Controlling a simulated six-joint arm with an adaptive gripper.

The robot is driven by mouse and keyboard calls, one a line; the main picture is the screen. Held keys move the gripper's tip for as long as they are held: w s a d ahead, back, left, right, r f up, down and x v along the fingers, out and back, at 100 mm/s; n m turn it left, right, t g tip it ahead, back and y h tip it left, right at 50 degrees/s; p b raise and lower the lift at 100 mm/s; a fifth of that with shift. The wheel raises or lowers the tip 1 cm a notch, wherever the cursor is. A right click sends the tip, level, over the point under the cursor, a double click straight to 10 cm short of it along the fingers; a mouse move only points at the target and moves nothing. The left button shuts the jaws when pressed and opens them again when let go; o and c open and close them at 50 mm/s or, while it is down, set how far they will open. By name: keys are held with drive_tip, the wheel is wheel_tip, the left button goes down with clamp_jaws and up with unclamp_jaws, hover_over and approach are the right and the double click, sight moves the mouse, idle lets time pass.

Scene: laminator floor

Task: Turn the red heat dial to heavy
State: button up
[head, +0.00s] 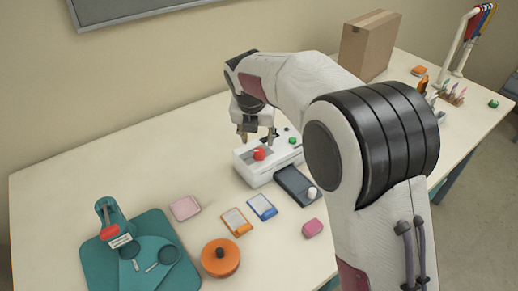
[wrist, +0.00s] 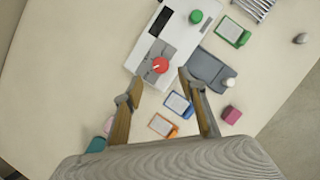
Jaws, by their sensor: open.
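The red heat dial (head: 260,154) sits on the white laminator (head: 282,171). In the wrist view the red dial (wrist: 160,65) shows a small pale mark on it, and the white laminator (wrist: 142,55) has a grey panel and a dark slot beside the dial. A green knob (wrist: 196,17) is on the same body. My gripper (head: 256,137) is above the laminator, close to the dial. In the wrist view my gripper (wrist: 158,85) has its fingers spread and empty, with the dial ahead between the fingertips. The setting words around the dial are too small to read.
A dark grey device (head: 295,184) with a white knob stands beside the laminator. Blue (head: 263,207) and orange (head: 236,221) cards, a pink block (head: 312,228), an orange round container (head: 220,257) and a teal board (head: 95,265) lie nearer. A cardboard box (head: 368,45) stands behind.

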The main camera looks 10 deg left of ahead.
sight(259, 151)
drive_tip(key=shift+f, duration=0.1)
drive_tip(key=shift+x, duration=3.8)
drive_tip(key=c, duration=1.1)
